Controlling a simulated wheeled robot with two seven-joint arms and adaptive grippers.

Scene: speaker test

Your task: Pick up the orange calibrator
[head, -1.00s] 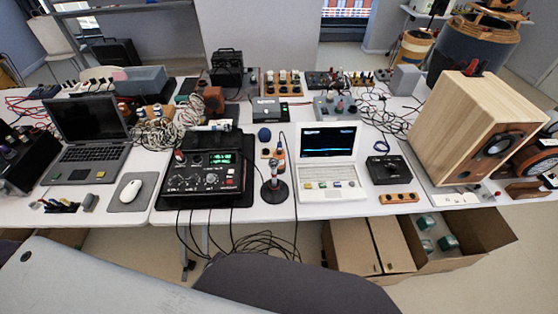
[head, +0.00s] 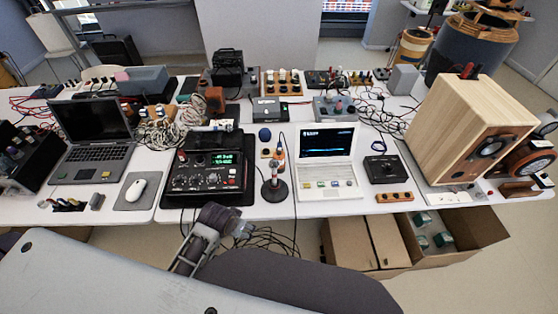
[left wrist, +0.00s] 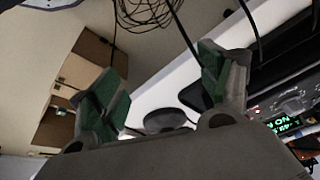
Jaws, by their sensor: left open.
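A small upright orange object (head: 279,150), which looks like the calibrator, stands on the white table behind the microphone stand (head: 276,190). The stand partly hides it, so its shape is hard to tell. My left gripper (head: 242,228) is in front of and below the table's front edge, to the left of the stand and well short of the orange object. In the left wrist view my left gripper (left wrist: 158,78) has its green-padded fingers spread with nothing between them. I cannot make out the calibrator in that view. My right gripper is not in view.
A black device with a green display (head: 206,168) is left of the stand. A white laptop (head: 328,165) is right of it. A blue ball (head: 264,135) stands close behind. Cables hang below the table edge.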

